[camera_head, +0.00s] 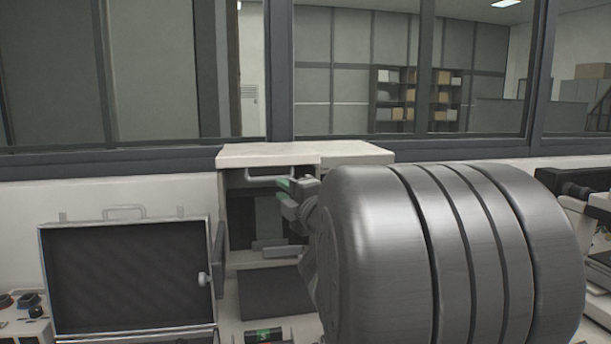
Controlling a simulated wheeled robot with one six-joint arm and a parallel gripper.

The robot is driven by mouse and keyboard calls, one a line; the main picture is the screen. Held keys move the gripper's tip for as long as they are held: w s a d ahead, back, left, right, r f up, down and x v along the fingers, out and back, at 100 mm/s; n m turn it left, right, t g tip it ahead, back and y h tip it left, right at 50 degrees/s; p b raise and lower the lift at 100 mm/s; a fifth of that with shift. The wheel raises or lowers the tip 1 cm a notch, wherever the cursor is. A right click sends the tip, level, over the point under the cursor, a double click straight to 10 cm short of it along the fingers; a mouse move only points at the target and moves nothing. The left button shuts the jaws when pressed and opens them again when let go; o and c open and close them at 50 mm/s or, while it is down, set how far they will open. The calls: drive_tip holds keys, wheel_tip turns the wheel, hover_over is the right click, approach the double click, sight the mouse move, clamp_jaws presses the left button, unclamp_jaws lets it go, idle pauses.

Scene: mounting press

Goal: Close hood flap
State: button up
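The mounting press (232,230) stands at the middle of the bench against the wall, a pale housing with a dark, open front. Its pale hood flap (290,154) lies at the top, raised clear of the opening, with a bar handle below its front edge at the left. My gripper (287,192) is in front of the press opening, just below the flap and near the handle. I cannot tell whether it touches either. Its fingers are small and partly overlapped, so their opening is unclear. My large metallic arm hides the right side of the press.
An open case (130,275) with a dark foam lid stands left of the press. A small green and black cylinder (263,335) lies on the bench in front. A microscope-like instrument (590,205) stands at the far right. A window wall is behind.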

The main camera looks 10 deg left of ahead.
sight(266, 178)
drive_tip(key=p+x, duration=0.2)
drive_tip(key=x, duration=0.7)
drive_tip(key=shift+w+a+r, duration=0.1)
drive_tip(key=shift+a, duration=0.05)
drive_tip(key=shift+c, duration=0.4)
